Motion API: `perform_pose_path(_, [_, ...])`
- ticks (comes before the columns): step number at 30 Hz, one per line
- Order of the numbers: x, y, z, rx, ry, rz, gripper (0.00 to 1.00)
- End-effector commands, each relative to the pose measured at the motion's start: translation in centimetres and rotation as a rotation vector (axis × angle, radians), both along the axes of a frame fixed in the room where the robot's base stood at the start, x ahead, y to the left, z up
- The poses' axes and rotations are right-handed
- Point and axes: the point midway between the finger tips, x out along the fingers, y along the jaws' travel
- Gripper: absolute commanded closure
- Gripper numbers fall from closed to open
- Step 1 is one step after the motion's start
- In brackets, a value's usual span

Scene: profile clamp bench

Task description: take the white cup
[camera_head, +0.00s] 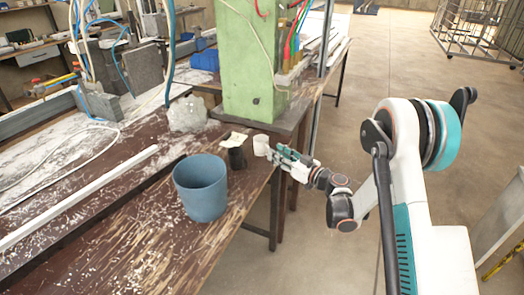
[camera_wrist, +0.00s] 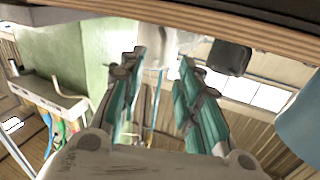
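The small white cup (camera_head: 261,145) stands near the right edge of the wooden bench, by the foot of the green column. My gripper (camera_head: 276,152) reaches it from the right, with its fingertips at the cup's side. In the wrist view the two teal fingers of my gripper (camera_wrist: 161,58) are spread apart. The pale cup (camera_wrist: 160,48) shows between and just beyond the fingertips, partly hidden and hard to separate from the bright background. I cannot tell whether either finger touches it.
A dark small container (camera_head: 237,157) stands just left of the cup; it also shows in the wrist view (camera_wrist: 230,57). A blue bin (camera_head: 201,190) is nearer the front. The green column (camera_head: 250,60) rises behind.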

Motion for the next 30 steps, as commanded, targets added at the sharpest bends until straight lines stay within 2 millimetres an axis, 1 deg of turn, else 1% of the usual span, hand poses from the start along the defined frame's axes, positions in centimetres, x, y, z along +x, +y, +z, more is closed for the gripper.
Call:
perform_pose_path(1, [0.5,0.7,-0.5,0.000,0.000,0.002,0.69])
perform_pose_path(6, [1.7,2.1,-0.3,0.000,0.000,0.001,0.69])
perform_pose_path(14, [2.0,2.3,-0.1,0.000,0.000,-0.001,0.69])
perform_pose_path(15, [1.9,2.3,-0.1,0.000,0.000,-0.001,0.71])
perform_pose_path(17, [1.9,2.3,-0.1,0.000,0.000,-0.001,0.84])
perform_pose_path(18, [1.9,2.3,-0.1,0.000,0.000,-0.001,0.93])
perform_pose_path(19, [1.9,2.3,-0.1,0.000,0.000,-0.001,1.00])
perform_pose_path(30, [1.9,2.3,-0.1,0.000,0.000,0.000,1.00])
